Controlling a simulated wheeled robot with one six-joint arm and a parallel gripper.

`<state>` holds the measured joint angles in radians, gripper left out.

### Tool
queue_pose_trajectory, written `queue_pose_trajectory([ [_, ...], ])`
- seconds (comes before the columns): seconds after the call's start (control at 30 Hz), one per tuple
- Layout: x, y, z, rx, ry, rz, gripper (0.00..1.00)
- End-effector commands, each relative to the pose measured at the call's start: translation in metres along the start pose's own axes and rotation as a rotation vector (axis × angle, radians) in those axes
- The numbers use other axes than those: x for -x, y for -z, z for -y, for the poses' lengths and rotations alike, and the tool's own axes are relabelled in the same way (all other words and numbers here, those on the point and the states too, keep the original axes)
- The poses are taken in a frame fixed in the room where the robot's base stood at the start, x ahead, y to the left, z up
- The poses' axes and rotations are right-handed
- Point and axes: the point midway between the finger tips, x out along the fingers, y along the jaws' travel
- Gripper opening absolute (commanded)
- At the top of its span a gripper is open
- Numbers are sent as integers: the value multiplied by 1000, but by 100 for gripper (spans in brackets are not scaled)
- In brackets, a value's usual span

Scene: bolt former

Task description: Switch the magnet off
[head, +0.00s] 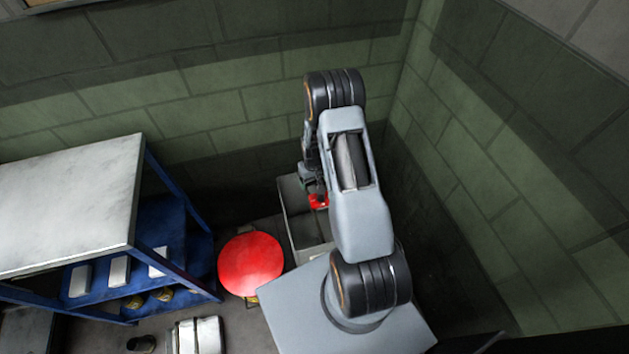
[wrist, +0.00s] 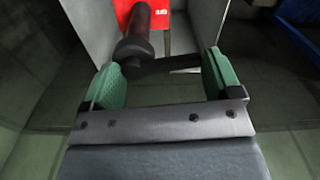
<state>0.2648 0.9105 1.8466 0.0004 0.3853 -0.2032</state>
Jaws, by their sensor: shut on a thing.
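My gripper (wrist: 163,76) has its two green pads on either side of a dark bar (wrist: 165,66), shut on it. The bar joins a dark upright round handle (wrist: 136,38), and together they look like a lever. Behind it is a red part (wrist: 158,15) with small white lettering, too small to read surely. In the head view my gripper (head: 307,180) is at the pale box (head: 297,222), beside the red part (head: 319,201). My arm hides part of this spot. The magnet itself cannot be made out.
A red round seat (head: 251,264) stands just left of the box. A blue-framed bench (head: 70,205) with a pale top is further left, with pale blocks on its lower shelf. Green block walls (head: 480,150) close off the back and right.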

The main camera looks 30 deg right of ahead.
Motion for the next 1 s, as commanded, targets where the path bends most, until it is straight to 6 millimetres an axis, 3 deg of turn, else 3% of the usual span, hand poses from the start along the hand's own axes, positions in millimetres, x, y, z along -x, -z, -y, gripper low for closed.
queue_pose_trajectory([
  [0.2, -2, 5, 0, -153, 0, 1, 60],
  [0.5, -1, 5, 0, -165, 0, 1, 60],
  [0.53, -1, 5, 0, -165, 0, 1, 87],
  [0.67, -1, 5, 0, -164, 0, 1, 99],
  [1.0, 6, 6, -1, -164, 0, -2, 100],
])
